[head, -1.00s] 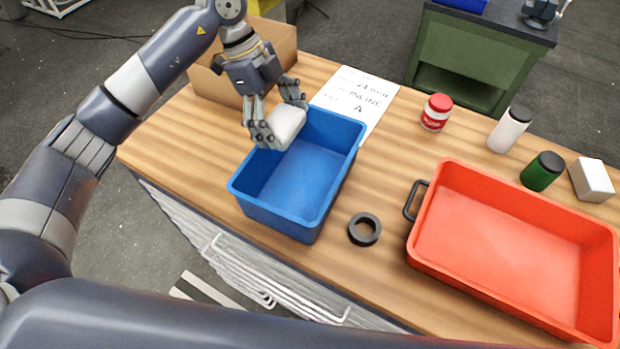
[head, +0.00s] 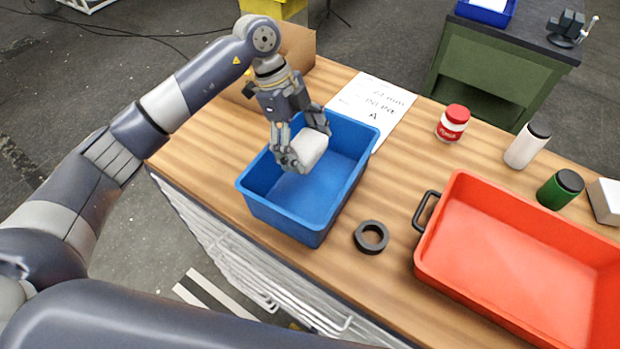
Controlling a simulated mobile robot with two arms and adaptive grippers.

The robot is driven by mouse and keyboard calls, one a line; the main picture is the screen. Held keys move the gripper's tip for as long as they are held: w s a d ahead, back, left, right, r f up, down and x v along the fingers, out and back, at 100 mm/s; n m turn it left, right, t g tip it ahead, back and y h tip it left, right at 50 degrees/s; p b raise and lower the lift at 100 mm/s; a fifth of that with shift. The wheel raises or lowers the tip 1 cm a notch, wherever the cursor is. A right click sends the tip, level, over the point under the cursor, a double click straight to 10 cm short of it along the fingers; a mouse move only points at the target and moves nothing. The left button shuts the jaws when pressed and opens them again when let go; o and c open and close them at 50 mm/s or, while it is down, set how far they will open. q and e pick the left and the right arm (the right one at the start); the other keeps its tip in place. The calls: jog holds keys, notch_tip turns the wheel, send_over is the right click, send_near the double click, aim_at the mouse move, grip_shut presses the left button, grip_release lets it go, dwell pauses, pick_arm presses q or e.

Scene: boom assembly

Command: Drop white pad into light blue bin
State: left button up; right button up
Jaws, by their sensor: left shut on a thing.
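A white pad (head: 311,149) with rounded edges is held between the fingers of my left gripper (head: 302,151). My left gripper is shut on it and points down over the far part of the blue bin (head: 263,206). The bin is open at the top and stands on the wooden table, and its visible floor is empty. The pad appears at about rim height, and I cannot tell exactly how high it is above the bin floor. My right gripper is not in view.
A black ring (head: 371,237) lies right of the bin. A red tray (head: 520,260) with a black handle fills the right side. A cardboard box (head: 297,48) stands at the back left.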

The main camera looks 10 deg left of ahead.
pick_arm(q)
jog(key=o, duration=1)
jog(key=shift+r, duration=0.1)
jog(key=shift+o, duration=0.2)
jog(key=shift+a, duration=0.1)
jog(key=v, duration=1.2)
